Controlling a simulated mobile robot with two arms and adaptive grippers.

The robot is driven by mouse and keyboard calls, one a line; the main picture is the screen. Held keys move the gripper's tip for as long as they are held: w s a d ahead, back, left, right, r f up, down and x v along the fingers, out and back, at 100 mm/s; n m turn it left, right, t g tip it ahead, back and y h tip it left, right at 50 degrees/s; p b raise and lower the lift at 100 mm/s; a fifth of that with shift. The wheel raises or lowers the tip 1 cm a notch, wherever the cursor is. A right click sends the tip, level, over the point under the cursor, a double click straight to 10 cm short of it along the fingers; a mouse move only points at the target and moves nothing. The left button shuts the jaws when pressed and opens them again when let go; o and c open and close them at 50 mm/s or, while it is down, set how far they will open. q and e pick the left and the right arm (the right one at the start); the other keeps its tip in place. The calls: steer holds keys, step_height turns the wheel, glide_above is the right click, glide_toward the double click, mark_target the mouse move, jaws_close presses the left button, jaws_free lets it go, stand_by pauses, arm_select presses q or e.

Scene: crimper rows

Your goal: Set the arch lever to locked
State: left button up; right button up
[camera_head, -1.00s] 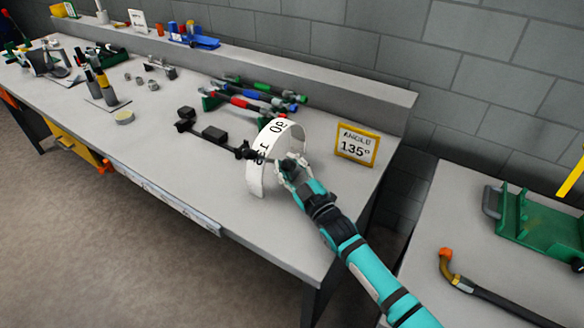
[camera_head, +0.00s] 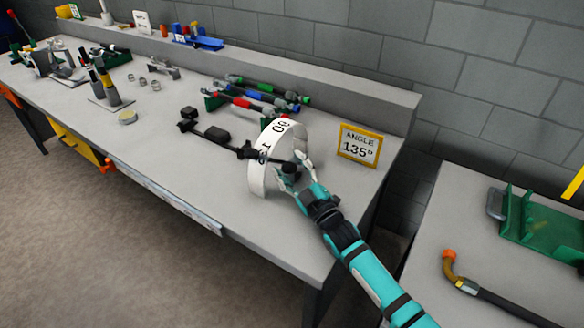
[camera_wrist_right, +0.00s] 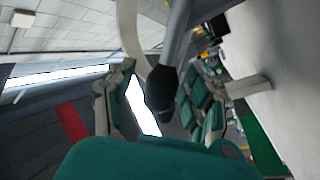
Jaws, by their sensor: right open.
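The white arch (camera_head: 257,178) stands on the workbench, marked with numbers, "90" near its top. A dark rod of the fixture (camera_head: 216,134) runs toward it from the left. A black knob (camera_head: 289,168) shows at the arch's right side, and the right wrist view shows it large (camera_wrist_right: 161,91) on the end of a grey lever bar (camera_wrist_right: 178,38). My right gripper (camera_head: 293,174) is open at the knob, with its fingers on either side of it. Contact cannot be told. No "locked" mark is readable. My left gripper is out of view.
A yellow-framed sign reading "ANGLE 135°" (camera_head: 359,146) stands right of the arch. Several coloured-handled tools (camera_head: 262,97) lie behind it. A second table (camera_head: 480,225) at the right holds a green device (camera_head: 543,228) and a bent pipe (camera_head: 485,292).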

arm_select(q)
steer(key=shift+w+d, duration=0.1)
arm_select(e)
steer(key=v, duration=1.2)
